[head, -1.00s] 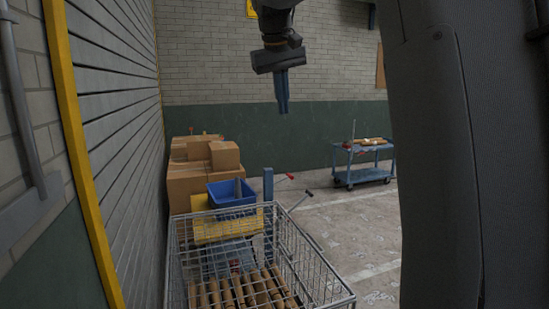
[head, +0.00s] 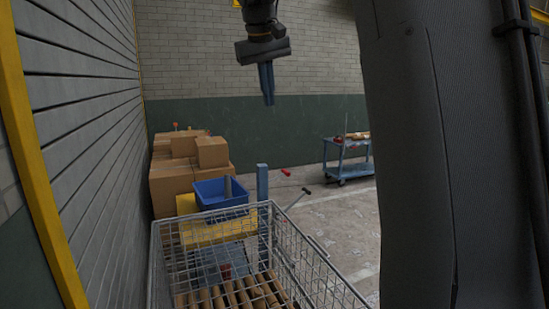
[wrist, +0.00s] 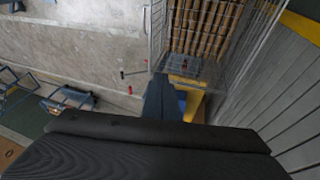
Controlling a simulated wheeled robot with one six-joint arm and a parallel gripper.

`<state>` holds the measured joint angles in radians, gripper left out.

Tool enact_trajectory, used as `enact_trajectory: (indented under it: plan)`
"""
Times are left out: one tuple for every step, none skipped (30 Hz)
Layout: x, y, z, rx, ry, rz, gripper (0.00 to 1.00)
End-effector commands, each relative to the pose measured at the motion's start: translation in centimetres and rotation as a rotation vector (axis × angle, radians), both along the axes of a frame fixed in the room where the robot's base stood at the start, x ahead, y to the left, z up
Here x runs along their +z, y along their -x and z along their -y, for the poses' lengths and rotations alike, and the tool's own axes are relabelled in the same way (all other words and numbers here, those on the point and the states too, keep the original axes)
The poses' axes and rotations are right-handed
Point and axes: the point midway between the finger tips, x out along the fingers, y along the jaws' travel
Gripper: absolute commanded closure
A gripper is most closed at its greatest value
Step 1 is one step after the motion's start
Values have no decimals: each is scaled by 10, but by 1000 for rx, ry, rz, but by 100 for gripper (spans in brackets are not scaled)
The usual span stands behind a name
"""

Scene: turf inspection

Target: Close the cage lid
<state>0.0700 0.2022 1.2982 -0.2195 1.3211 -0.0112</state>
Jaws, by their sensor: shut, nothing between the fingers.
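The wire cage (head: 330,274) stands low in the head view, its open top facing up, with several brown rolls (head: 232,296) inside. It also shows in the wrist view (wrist: 243,68), at the top right, with rows of brown rolls. I cannot make out a separate lid for certain. My gripper (head: 268,98) hangs pointing down, high above and beyond the cage, touching nothing. Its blue fingers are together and empty. In the wrist view the fingers (wrist: 160,98) point toward the cage's edge.
A blue bin (head: 220,193) sits on a yellow surface (head: 200,235) behind the cage, beside a blue post (head: 262,184). Cardboard boxes (head: 190,180) are stacked behind. A blue trolley (head: 348,160) stands at the right. A slatted wall (head: 90,150) borders the left.

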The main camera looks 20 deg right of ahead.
Motion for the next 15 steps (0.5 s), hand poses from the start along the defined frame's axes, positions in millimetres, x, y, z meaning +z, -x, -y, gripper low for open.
enact_trajectory:
  plan:
    - [-9,-3,0,0,0,0,100]
    - [-13,-4,0,0,0,0,100]
    - [-17,-5,0,0,0,0,100]
    - [-21,-6,0,0,0,0,100]
    - [-24,-7,0,0,0,0,100]
    - [-29,-8,0,0,0,0,100]
    - [-31,-9,0,0,0,0,100]
    - [-36,-10,0,0,0,0,100]
    - [-41,-11,0,0,0,0,100]
    - [-43,-12,0,0,0,0,100]
    - [-46,-13,0,-1,0,0,100]
    - [-50,-14,0,-1,0,0,100]
    - [-51,-14,1,-1,0,0,100]
    - [-53,-14,1,-2,0,0,100]
    - [-54,-15,1,-2,0,0,100]
